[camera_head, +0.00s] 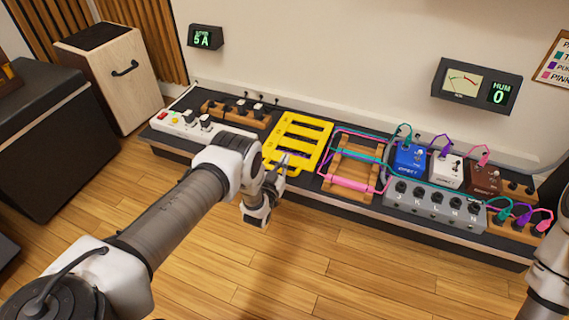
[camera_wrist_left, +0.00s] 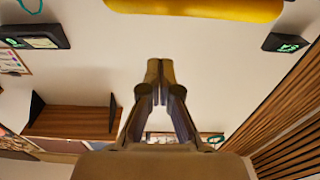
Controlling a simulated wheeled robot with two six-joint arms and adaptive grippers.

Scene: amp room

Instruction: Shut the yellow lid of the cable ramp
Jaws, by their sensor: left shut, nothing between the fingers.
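The yellow lid (camera_head: 303,130) is a slotted, ladder-like panel on the cable ramp near the middle of the dark board in the head view. I cannot tell its exact angle. A bit of purple shows by its near edge. In the left wrist view a yellow bar (camera_wrist_left: 195,8), likely the lid's edge, crosses the top of the picture. My left gripper (camera_head: 281,164) is at the lid's near left edge, with its fingers shut and empty; I cannot tell whether they touch it. The closed fingertips show in the left wrist view (camera_wrist_left: 159,70). My right gripper is out of view.
The dark board (camera_head: 356,204) also holds a white power strip (camera_head: 197,128), a wooden rack (camera_head: 355,167) with pink and teal cables, and several pedals (camera_head: 410,160). The wall rises directly behind. A wooden box (camera_head: 110,75) stands left. The floor in front is clear.

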